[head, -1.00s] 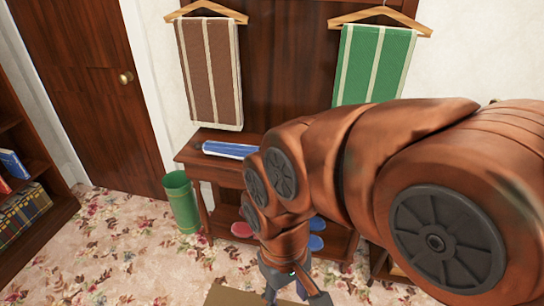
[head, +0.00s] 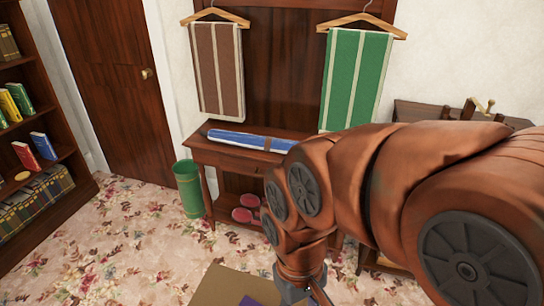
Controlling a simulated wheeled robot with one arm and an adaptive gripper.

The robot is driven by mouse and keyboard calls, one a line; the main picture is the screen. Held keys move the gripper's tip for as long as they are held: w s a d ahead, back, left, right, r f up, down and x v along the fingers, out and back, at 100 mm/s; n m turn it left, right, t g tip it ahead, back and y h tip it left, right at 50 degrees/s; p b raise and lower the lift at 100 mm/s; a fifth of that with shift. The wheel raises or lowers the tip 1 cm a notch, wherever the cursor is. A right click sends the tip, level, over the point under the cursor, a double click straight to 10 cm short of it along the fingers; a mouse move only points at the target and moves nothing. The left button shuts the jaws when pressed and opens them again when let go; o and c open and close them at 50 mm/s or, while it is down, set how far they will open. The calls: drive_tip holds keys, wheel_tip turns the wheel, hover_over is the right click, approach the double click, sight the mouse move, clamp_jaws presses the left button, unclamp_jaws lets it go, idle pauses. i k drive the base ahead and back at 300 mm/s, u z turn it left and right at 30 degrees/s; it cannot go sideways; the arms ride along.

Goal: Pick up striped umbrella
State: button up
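The likely striped umbrella is a long blue and white rolled thing (head: 240,138) with a brown band near its right part. It lies flat on top of the dark wooden hall bench (head: 205,155), below the hanging towels. Its right end runs close to my arm's outline and may be partly covered. My gripper (head: 302,295) is at the bottom edge of the picture, pointing down and mostly cut off. It is in front of the bench and apart from the umbrella. Its fingertips do not show clearly.
A green bin (head: 189,190) stands left of the bench. Pink shoes (head: 243,214) sit on its lower shelf. A cardboard box (head: 222,284) is at the bottom, beside my gripper. A bookshelf (head: 45,165) stands at the left. The flowered carpet between is clear.

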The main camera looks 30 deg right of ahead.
sight(270, 144)
drive_tip(key=k, duration=0.3)
drive_tip(key=z, duration=1.15)
drive_tip(key=i, duration=1.7)
drive_tip(key=u, duration=2.1)
